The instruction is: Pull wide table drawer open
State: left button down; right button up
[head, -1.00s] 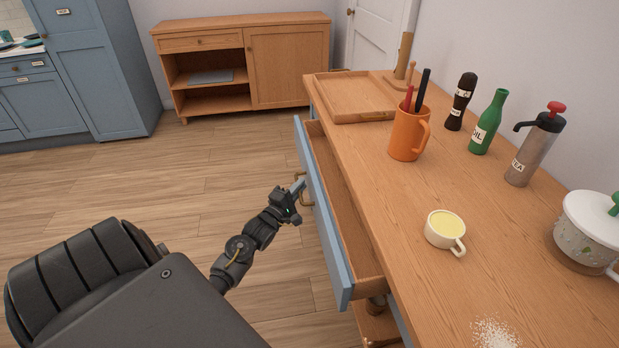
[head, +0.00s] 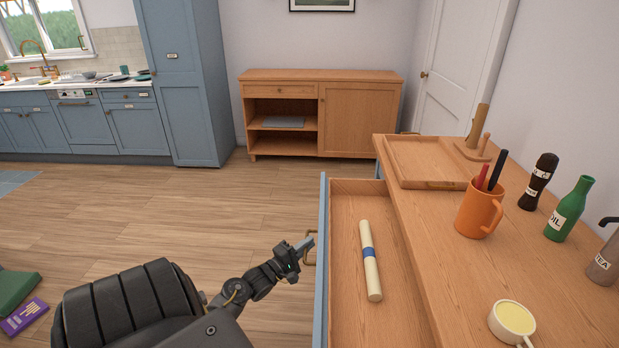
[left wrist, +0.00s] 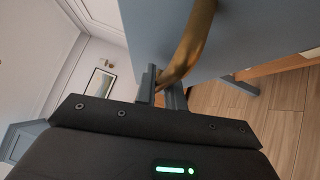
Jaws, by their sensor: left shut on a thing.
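The wide table drawer (head: 322,262) stands well open on the left side of the wooden table, its blue front facing left. A cream rolled item with a blue band (head: 370,262) lies inside it. My left gripper (head: 304,245) is at the brass handle (head: 309,248) on the drawer front. In the left wrist view the gripper's fingers (left wrist: 163,88) are closed around the curved brass handle (left wrist: 190,45), close against the blue drawer front (left wrist: 245,35). My right gripper is not in view.
On the table stand a wooden tray (head: 396,174), an orange mug with pens (head: 476,214), a dark bottle (head: 538,183), a green oil bottle (head: 568,212) and a cream cup (head: 511,321). A wooden sideboard (head: 360,120) stands at the back.

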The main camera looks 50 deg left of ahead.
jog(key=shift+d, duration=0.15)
pick_arm(q)
jog(key=c, duration=1.5)
grip_release()
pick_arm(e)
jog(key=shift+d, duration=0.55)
pick_arm(q)
jog(key=shift+s, duration=0.1)
jog(key=shift+s+d+f+b, duration=0.15)
jog(key=shift+s+f, duration=0.1)
jog(key=shift+s, duration=1.5)
jog(key=shift+s+a+f+b, duration=0.1)
jog(key=shift+s+f+b, duration=0.15)
jog(key=shift+s, duration=1.55)
jog(key=shift+s+d+f+b, duration=0.1)
jog(key=shift+s+f, duration=0.15)
jog(key=shift+s, duration=1.5)
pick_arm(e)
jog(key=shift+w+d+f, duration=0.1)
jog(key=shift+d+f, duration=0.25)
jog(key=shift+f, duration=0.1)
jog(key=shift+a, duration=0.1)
